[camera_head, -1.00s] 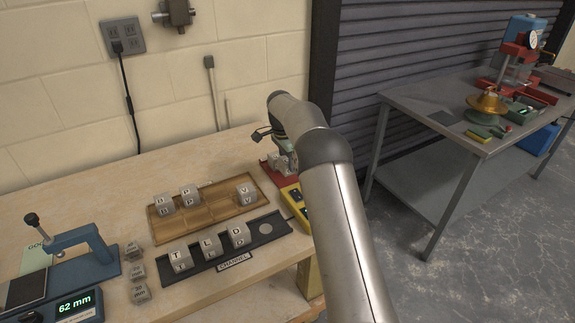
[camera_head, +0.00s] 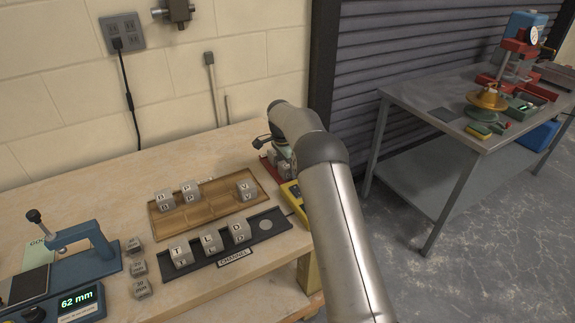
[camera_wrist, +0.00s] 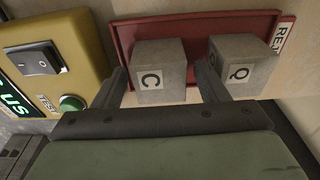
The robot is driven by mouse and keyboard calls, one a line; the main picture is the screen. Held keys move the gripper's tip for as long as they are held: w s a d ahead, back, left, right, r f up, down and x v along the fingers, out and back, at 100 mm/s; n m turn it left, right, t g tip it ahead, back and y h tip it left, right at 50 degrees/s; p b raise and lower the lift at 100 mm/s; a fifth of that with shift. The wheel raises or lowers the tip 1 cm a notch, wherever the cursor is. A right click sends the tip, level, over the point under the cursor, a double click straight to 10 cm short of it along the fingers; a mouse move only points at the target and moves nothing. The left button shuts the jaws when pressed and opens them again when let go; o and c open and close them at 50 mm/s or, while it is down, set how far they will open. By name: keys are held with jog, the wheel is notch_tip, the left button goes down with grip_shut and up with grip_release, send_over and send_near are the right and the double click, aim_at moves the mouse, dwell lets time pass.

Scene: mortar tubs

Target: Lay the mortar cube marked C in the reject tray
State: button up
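The grey cube marked C (camera_wrist: 160,78) is in the red reject tray (camera_wrist: 124,37), on the left in the wrist view. A second grey cube marked Q (camera_wrist: 243,62) is in the same tray to its right. My gripper (camera_wrist: 165,88) has one finger on each side of the C cube, with the right finger between C and Q. A gap shows at the right finger, and the fingers look open. In the head view the red tray (camera_head: 266,161) is partly hidden by my arm, and the fingertips are hard to make out.
A yellow box with a switch and green button (camera_wrist: 48,62) stands close to the left finger. A wooden tray (camera_head: 207,213) and a black channel tray (camera_head: 205,263) hold lettered cubes. A blue measuring device (camera_head: 85,262) reads 62 mm.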

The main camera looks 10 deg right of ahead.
aim_at(284, 165)
jog(key=shift+r, duration=0.1)
notch_tip(284, 165, up, 11)
jog(key=a, duration=0.1)
jog(key=s+r+n, duration=0.4)
jog(key=s+r, duration=0.3)
jog(key=s, duration=0.2)
jog(key=s+f+n, duration=0.2)
jog(key=s+n, duration=0.1)
jog(key=s, duration=1)
jog(key=s+a+f+n+y, duration=0.1)
jog(key=s+n, duration=0.3)
jog(key=s, duration=0.9)
jog(key=s+f+n, duration=0.3)
jog(key=s, duration=1)
jog(key=shift+s+a+f+n+b, duration=0.15)
jog(key=shift+a+f+n+b, duration=0.2)
jog(key=shift+n, duration=0.05)
